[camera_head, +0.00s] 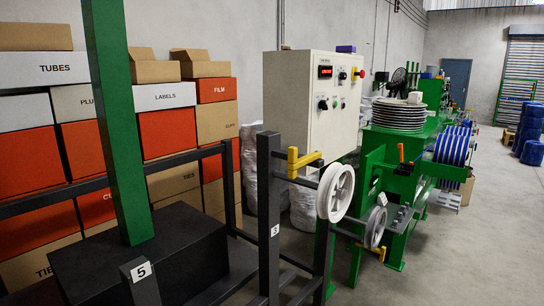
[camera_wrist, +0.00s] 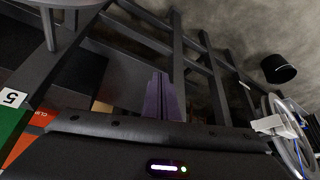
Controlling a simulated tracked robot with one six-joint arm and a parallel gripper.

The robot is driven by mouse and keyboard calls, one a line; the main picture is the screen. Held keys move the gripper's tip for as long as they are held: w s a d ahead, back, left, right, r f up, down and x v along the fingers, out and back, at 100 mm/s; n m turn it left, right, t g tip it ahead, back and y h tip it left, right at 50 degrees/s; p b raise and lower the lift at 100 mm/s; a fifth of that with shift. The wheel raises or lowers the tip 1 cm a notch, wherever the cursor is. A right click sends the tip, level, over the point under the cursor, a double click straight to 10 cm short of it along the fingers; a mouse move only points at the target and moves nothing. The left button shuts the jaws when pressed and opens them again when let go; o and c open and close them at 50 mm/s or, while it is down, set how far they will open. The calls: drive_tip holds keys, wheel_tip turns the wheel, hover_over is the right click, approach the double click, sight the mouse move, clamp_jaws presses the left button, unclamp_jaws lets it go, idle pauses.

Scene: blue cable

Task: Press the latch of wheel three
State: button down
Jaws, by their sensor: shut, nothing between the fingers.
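In the head view, a dark post with a "3" label (camera_head: 275,231) carries a white spoked wheel (camera_head: 336,192) on its right side. A yellow latch (camera_head: 302,162) sits at the top of this post, just left of the wheel. My gripper (camera_wrist: 160,98) shows in the wrist view as purple fingers, closed together and empty, pointing at the dark frame. I cannot make it out in the head view. The latch of wheel three cannot be made out for sure in the wrist view.
A second, smaller wheel (camera_head: 376,227) with a yellow latch is lower right. A control box (camera_head: 313,100) stands behind post three. A "5" post (camera_head: 140,279) is in front at left. In the wrist view a spoked wheel (camera_wrist: 291,140) is at right and dark bars cross the middle.

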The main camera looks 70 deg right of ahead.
drive_tip(key=w+d+r+m+g+h, duration=0.1)
drive_tip(key=d+r+h, duration=0.1)
drive_tip(key=d, duration=0.5)
drive_tip(key=w+d+r+g+h, duration=0.1)
drive_tip(key=w+d+h, duration=0.1)
drive_tip(key=d, duration=0.4)
drive_tip(key=s+d+r+m+g+h, duration=0.2)
drive_tip(key=d+r, duration=0.5)
drive_tip(key=d, duration=0.7)
drive_tip(key=s+d+r+m+g+h, duration=0.2)
drive_tip(key=d+r+g+h, duration=0.3)
drive_tip(key=d, duration=0.9)
drive_tip(key=s+d+r+m+g+h, duration=0.2)
drive_tip(key=d+r+g, duration=0.5)
drive_tip(key=d, duration=0.7)
drive_tip(key=shift+s+r+h, duration=0.7)
drive_tip(key=shift+s+r, duration=0.15)
drive_tip(key=shift+s, duration=0.05)
drive_tip(key=shift+d, duration=0.15)
drive_tip(key=s+d, duration=0.6)
drive_tip(key=s, duration=0.3)
drive_tip(key=shift+s, duration=0.35)
